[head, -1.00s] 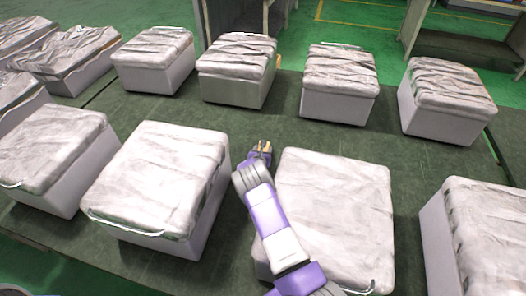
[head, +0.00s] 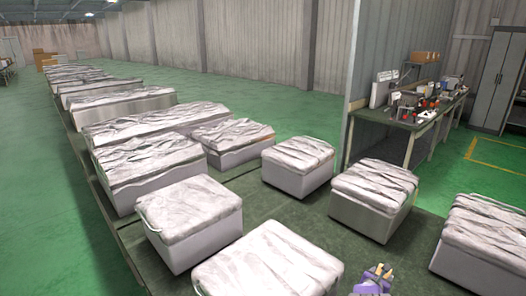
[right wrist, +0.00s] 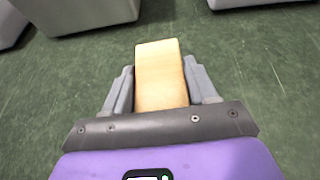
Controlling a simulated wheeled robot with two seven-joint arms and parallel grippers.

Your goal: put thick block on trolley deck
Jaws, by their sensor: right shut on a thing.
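My right gripper (right wrist: 160,82) is shut on a pale tan, wood-coloured block (right wrist: 160,62), with one grey finger on each side of it. The block sticks out beyond the fingertips over the dark green surface. In the head view the tip of my right gripper (head: 379,270) shows at the bottom edge, with a small tan patch between its fingers. I cannot make out a trolley deck in either view. My left gripper is not in view.
Several pale boxes with wrinkled silvery tops, such as this one (head: 374,195), stand in rows on the dark green platform (head: 300,222). A cluttered workbench (head: 400,122) and a grey cabinet (head: 498,85) stand at the back right. Green floor (head: 240,95) lies open beyond the boxes.

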